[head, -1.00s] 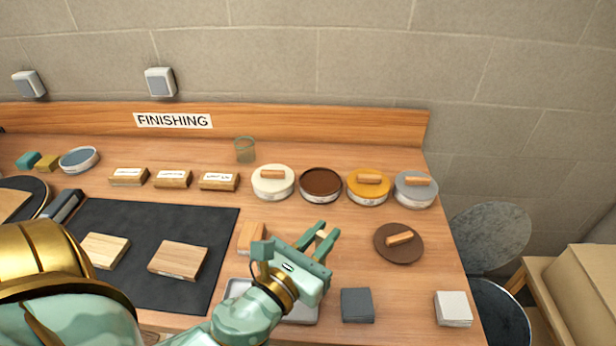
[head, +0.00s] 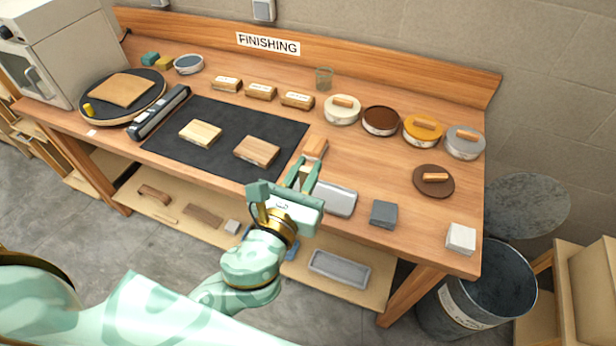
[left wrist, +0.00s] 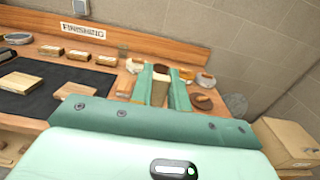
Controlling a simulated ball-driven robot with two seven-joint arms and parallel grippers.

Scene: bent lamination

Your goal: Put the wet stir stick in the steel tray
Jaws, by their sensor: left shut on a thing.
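My left gripper (head: 303,172) is shut on a narrow light-wood piece, which looks like the stir stick (left wrist: 160,88). It stands between the fingers in the left wrist view. Its wet end is not clearly seen. The steel tray (head: 338,199) lies at the bench's front edge, just right of the gripper in the head view. The gripper and wrist hide its left part. I cannot tell how high the stick is above the bench. My right gripper is not in view.
An open dark-brown tin (head: 380,121) stands among lidded tins at the back. A brown lid (head: 433,182) lies near the right. A wooden block (head: 315,148) lies just beyond my fingers. A dark grey block (head: 383,214) sits right of the tray. A bin (head: 480,295) stands below right.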

